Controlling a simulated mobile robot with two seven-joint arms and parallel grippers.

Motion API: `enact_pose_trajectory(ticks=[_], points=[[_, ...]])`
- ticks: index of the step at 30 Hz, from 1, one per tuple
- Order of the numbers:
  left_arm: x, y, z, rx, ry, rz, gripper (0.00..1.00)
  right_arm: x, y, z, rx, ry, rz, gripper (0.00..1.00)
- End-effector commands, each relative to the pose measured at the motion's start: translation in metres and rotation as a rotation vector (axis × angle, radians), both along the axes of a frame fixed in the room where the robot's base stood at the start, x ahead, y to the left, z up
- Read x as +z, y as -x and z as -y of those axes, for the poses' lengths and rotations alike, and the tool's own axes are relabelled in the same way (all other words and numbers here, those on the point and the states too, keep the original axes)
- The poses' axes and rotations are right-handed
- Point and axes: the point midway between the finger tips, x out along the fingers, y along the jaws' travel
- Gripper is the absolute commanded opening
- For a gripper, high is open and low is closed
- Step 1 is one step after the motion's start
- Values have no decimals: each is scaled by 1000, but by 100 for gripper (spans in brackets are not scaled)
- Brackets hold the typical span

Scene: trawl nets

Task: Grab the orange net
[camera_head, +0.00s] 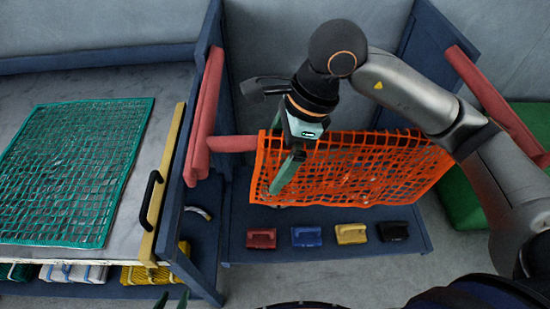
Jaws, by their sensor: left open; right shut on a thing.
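The orange net (365,165) hangs over a pinkish-red bar (232,143) in the blue frame, spread out towards the right. My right gripper (286,178) comes in from the right and is shut on the orange net near its left side; the gripper covers part of the net and the exact grip is hard to see.
A green net (75,170) lies flat on the grey table at left, beside a yellow rail (165,190) with a black handle. Red, blue, yellow and black handled blocks (307,236) stand on the low blue shelf. A green box (462,195) is at right.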

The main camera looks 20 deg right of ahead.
Motion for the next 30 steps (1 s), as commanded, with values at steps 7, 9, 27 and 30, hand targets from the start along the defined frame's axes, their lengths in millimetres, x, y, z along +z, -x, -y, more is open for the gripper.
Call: enact_pose_trajectory(ticks=[7, 9, 27, 30], points=[[0, 0, 0, 0, 0, 0, 50, -1, 6, -4, 21, -4, -9, 65], [0, 0, 0, 0, 0, -1, 50, -1, 6, -4, 22, -4, -10, 65], [70, 0, 0, 1, 1, 1, 50, 104, 3, -2, 12, -3, -4, 0], [78, -1, 0, 1, 1, 2, 50, 117, 3, -2, 10, -3, -4, 0]])
